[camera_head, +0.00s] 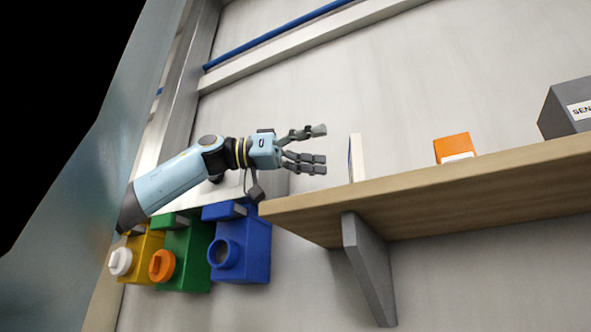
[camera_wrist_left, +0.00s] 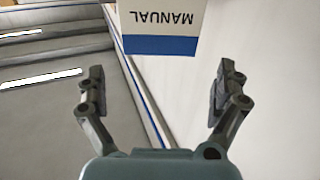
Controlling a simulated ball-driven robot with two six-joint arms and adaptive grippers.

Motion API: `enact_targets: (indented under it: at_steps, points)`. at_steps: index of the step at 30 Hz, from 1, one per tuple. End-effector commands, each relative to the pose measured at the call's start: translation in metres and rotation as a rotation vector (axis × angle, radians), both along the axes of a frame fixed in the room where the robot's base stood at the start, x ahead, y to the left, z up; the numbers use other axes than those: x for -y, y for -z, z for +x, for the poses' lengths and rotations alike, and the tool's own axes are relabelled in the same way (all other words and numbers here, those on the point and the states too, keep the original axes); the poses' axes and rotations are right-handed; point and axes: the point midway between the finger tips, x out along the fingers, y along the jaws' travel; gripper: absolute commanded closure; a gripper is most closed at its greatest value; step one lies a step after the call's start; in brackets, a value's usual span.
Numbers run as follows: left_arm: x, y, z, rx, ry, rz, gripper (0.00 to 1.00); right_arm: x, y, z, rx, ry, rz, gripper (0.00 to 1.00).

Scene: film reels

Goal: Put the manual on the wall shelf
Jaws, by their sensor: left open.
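The manual (camera_head: 355,158) stands upright near the left end of the wooden wall shelf (camera_head: 430,196), seen nearly edge-on in the head view. In the left wrist view the manual (camera_wrist_left: 163,28) shows a white cover with the word MANUAL and a blue band, ahead of the fingers. My left gripper (camera_head: 322,147) is open and empty, just left of the manual and apart from it. Its two fingers also show spread in the left wrist view (camera_wrist_left: 157,92). My right gripper is in neither view.
An orange box (camera_head: 454,147) and a dark grey box (camera_head: 568,108) stand further right on the shelf. A grey bracket (camera_head: 368,268) holds the shelf from below. Blue (camera_head: 240,250), green (camera_head: 183,258) and yellow (camera_head: 142,258) containers sit below the left arm. A blue pipe (camera_head: 275,34) runs along the wall above.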

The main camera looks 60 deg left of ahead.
Motion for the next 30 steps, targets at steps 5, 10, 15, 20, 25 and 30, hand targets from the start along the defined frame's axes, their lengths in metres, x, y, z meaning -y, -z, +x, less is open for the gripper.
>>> enact_targets:
  at_steps: [5, 10, 15, 20, 25, 30]
  points:
    - [-0.021, 0.003, -0.026, 0.002, -0.002, 0.000, 0.00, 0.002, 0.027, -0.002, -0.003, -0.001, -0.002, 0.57]
    - [-0.030, 0.001, -0.038, 0.000, -0.001, 0.000, 0.00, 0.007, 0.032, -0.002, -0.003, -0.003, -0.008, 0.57]
    - [-0.031, -0.001, -0.040, 0.000, 0.001, 0.000, 0.00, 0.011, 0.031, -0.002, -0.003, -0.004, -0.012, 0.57]
    - [-0.031, -0.001, -0.040, 0.000, 0.001, 0.000, 0.00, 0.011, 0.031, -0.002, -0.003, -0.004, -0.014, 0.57]
    - [-0.031, -0.001, -0.040, 0.000, 0.001, 0.000, 0.00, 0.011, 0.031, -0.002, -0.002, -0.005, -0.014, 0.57]
    - [-0.031, -0.001, -0.040, 0.000, 0.001, 0.000, 0.00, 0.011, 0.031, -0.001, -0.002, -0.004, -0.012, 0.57]
